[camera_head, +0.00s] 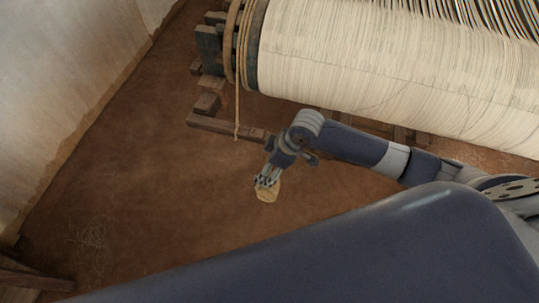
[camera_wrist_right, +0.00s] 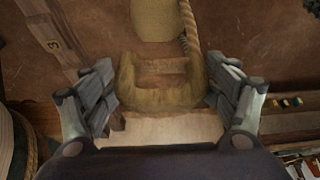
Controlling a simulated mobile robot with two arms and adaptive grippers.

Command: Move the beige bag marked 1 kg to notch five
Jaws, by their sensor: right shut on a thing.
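In the head view my right gripper (camera_head: 267,182) points down and is shut on the beige bag (camera_head: 267,194), which is off the floor, in front of the wooden lever bar (camera_head: 222,126). In the right wrist view a beige-yellow cloth piece of the bag (camera_wrist_right: 160,97) sits between the two fingers of the right gripper (camera_wrist_right: 163,85). A paler beige shape (camera_wrist_right: 155,20) shows beyond it. The bag's 1 kg mark is not visible. A numeral that looks like 3 shows on a wooden bar (camera_wrist_right: 55,45) at the left of the wrist view. Notch five cannot be made out. My left gripper is not in view.
A rope (camera_head: 237,105) hangs from the loom's warp beam (camera_head: 375,55) to the lever bar; a rope (camera_wrist_right: 190,35) also shows close to the bag in the wrist view. A plastered wall (camera_head: 70,80) stands at left. The brown floor (camera_head: 140,190) between is mostly clear.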

